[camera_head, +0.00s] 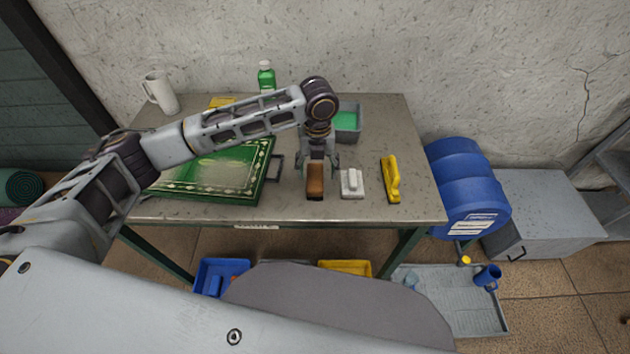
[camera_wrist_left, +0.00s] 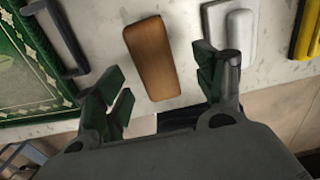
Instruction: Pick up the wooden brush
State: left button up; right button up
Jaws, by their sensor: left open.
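The wooden brush (camera_head: 315,182) is a brown block lying near the front edge of the table. It also shows in the left wrist view (camera_wrist_left: 152,58), in the gap ahead of and between the two fingers. My left gripper (camera_head: 318,165) is open above the far end of the brush, with a finger to each side. In the wrist view the fingers of the left gripper (camera_wrist_left: 165,98) are apart and hold nothing. My right gripper is not in view.
A white brush (camera_head: 352,184) and a yellow brush (camera_head: 390,180) lie to the right. A grey bin (camera_head: 348,118) with green contents, a green bottle (camera_head: 266,77) and a white pitcher (camera_head: 160,92) stand behind. The table (camera_head: 420,205) is bare at right front.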

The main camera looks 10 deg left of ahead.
aim_at(315, 176)
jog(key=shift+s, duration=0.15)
pick_arm(q)
jog(key=shift+a+f, duration=0.1)
jog(key=shift+f, duration=0.4)
jog(key=f, duration=0.3)
jog(key=shift+a+f, duration=0.25)
jog(key=shift+f, duration=0.35)
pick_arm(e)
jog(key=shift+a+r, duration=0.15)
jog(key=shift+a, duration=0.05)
pick_arm(q)
jog(key=c, duration=1.2)
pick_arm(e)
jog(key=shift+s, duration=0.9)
